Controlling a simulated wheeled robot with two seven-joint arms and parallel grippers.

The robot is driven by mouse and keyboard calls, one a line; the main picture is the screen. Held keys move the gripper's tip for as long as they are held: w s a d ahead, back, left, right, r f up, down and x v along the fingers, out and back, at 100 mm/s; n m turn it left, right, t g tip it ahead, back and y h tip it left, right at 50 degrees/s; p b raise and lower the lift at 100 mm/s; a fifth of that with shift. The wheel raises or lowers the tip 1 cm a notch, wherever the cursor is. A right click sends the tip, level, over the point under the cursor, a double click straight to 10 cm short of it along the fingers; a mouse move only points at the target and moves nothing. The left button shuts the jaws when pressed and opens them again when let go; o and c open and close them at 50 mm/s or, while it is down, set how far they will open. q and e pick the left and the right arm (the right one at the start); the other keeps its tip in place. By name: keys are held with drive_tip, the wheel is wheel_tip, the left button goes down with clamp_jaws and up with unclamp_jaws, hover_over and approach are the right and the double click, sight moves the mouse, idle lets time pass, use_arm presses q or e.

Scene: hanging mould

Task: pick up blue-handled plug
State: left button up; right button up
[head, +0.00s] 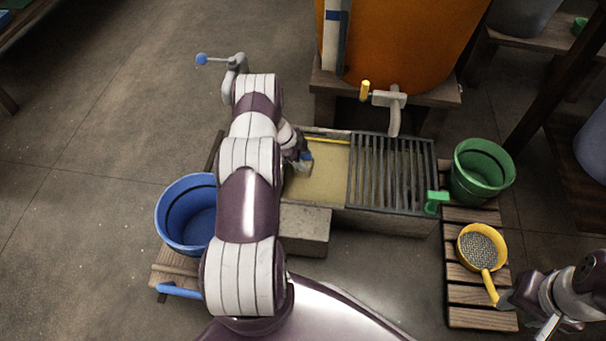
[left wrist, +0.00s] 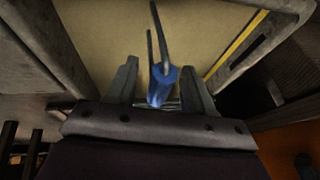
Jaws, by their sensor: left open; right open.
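The blue-handled plug (head: 306,156) is in the stone trough, left of the grate. Only a small blue part shows in the head view beside my left gripper (head: 300,160). In the left wrist view, its blue handle (left wrist: 162,86) lies between the two fingers of my left gripper (left wrist: 158,72), with gaps on both sides. Thin dark rods run from the handle toward the top of that picture. My left gripper is open and not closed on it. My right gripper (head: 506,300) is at the lower right, by the yellow sieve's handle; it is open.
The trough (head: 322,185) has a grate (head: 390,172) on its right half and a yellow strip (head: 327,140) along its back. A blue bucket (head: 185,210) is left, a green bucket (head: 481,172) right, the yellow sieve (head: 481,248) on slats. An orange barrel (head: 400,45) stands behind.

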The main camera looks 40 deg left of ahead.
use_arm(q)
drive_tip(key=shift+r, duration=0.1)
clamp_jaws()
drive_tip(key=shift+r, duration=0.1)
